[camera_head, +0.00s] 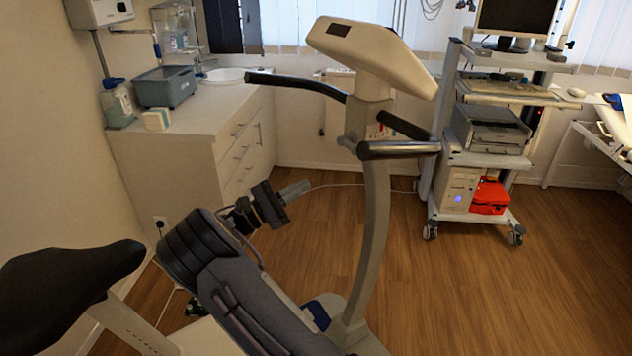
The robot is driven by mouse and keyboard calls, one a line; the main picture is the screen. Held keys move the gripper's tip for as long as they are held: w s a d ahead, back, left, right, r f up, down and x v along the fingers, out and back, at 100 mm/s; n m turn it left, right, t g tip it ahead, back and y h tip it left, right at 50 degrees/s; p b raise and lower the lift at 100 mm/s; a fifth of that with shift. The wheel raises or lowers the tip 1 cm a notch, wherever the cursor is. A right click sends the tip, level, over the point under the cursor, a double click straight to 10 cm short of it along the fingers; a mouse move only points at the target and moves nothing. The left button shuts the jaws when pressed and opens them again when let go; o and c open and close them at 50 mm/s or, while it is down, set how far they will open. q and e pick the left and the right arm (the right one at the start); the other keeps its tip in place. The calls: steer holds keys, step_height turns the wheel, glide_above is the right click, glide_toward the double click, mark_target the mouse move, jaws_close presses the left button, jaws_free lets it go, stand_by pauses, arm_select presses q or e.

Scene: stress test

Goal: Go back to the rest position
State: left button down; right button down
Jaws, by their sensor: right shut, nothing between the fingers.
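My right arm (245,295) comes in from the bottom middle and reaches up and to the left. Its gripper (296,190) points to the right, in front of the white cabinet and left of the exercise bike's post. It is shut and holds nothing. In this view it appears apart from the bike (374,230), but the depth gap is hard to judge. My left gripper is not in view.
The bike's handlebars (400,149) and black saddle (70,275) stand close around my arm. A white cabinet (190,165) with a sink is behind on the left. A wheeled equipment cart (490,160) stands at the right. Wooden floor (490,290) is clear at lower right.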

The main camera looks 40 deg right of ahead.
steer(key=shift+a+f, duration=0.1)
steer(key=shift+a, duration=0.4)
steer(key=shift+w, duration=0.1)
steer(key=s+f+m+y, duration=0.2)
steer(key=s+f+y, duration=0.2)
steer(key=s+y, duration=0.25)
steer(key=s+f+m+y, duration=0.35)
steer(key=s+y, duration=0.25)
steer(key=s, duration=0.2)
steer(key=s+a+r+m+t+y, duration=0.1)
steer(key=s+a+t+y, duration=0.3)
steer(key=a, duration=0.4)
steer(key=s+a+r+m+t+y, duration=0.2)
steer(key=s+a+m+t+y, duration=0.1)
steer(key=a, duration=0.5)
steer(key=s+a+r+m+t+y, duration=0.2)
steer(key=s+a+t+y, duration=0.2)
steer(key=a, duration=0.4)
steer(key=shift+s+a+t+y, duration=0.2)
steer(key=shift+s+t+y, duration=0.15)
steer(key=shift+s+t, duration=0.4)
